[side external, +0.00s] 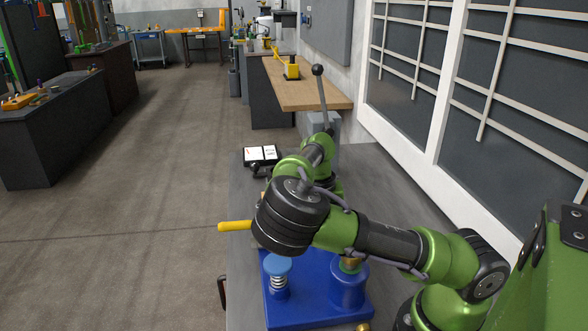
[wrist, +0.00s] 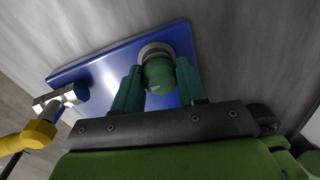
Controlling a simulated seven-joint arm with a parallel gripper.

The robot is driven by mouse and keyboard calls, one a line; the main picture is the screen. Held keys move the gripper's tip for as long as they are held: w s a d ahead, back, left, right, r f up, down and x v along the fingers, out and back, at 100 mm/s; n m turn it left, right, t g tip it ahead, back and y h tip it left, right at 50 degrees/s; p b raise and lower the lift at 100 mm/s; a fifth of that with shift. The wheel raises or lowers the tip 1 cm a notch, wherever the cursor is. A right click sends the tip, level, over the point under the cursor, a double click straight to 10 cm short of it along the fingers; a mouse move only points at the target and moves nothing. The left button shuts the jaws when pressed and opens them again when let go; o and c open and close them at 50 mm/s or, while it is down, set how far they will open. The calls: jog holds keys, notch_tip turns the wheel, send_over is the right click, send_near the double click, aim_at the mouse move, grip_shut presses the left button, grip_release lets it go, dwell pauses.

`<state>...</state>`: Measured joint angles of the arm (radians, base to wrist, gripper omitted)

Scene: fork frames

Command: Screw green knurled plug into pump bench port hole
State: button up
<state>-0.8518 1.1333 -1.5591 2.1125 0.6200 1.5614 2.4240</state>
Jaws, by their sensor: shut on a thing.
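In the wrist view the green knurled plug (wrist: 158,76) sits between the two dark green fingers of my gripper (wrist: 158,70), which is shut on it. A pale grey ring (wrist: 154,47), apparently the port's rim, shows just behind the plug. The plug hides the hole, so I cannot tell how far it is inside. The blue pump bench plate (wrist: 103,72) lies behind the fingers. In the side view the blue pump bench (side external: 312,312) is under my arm.
A yellow handle (side external: 235,226) sticks out left of my wrist; a yellow-handled metal part (wrist: 38,134) shows in the wrist view. A blue spring button (side external: 278,265) and a blue cylinder (side external: 348,290) stand on the bench. A lever with a black knob (side external: 318,70) rises behind.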

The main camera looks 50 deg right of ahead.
jog(key=o, duration=0.3)
jog(key=shift+m, duration=0.5)
jog(key=o, duration=0.6)
jog(key=shift+r, duration=0.1)
jog(key=r, duration=0.8)
jog(key=w+r, duration=0.1)
jog(key=r, duration=0.2)
jog(key=shift+a+r, duration=0.35)
jog(key=shift+r, duration=0.05)
